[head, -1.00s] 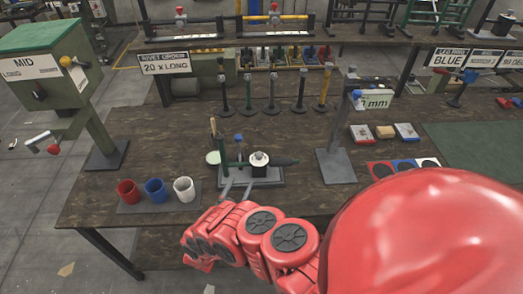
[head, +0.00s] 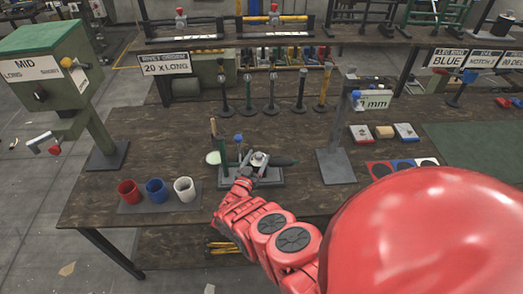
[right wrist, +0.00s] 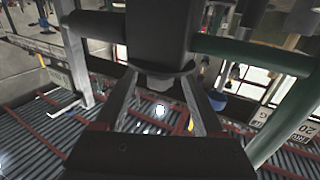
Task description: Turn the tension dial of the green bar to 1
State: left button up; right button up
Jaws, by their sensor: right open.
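A small fixture with a grey base (head: 272,180) stands mid-table, with a green upright post (head: 221,150), a blue-topped post and a dark green bar (head: 284,161) pointing right. A pale round part with a dark top (head: 259,158), seemingly the dial, sits on it; its marks are too small to read. My right gripper (head: 246,172) is at the fixture's front, just below this part. In the right wrist view its open fingers (right wrist: 160,95) reach toward a dark round body (right wrist: 160,35), with a green bar (right wrist: 250,54) to its right. Contact cannot be told. My left gripper is out of view.
Red, blue and white cups (head: 155,190) stand on a tray at left. A post with a "1 mm" sign (head: 374,101) stands right of the fixture. Several upright dark posts (head: 272,95) stand behind. A green press (head: 45,60) is at far left.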

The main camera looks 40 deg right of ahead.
aim_at(260, 153)
jog(key=x, duration=0.1)
jog(key=b+x, duration=0.1)
jog(key=x, duration=0.1)
jog(key=shift+d+f, duration=0.2)
jog(key=shift+f, duration=0.05)
jog(key=shift+w+d+r+b, duration=0.25)
jog(key=shift+w+d+b, duration=0.05)
jog(key=shift+w+d, duration=0.15)
grip_shut()
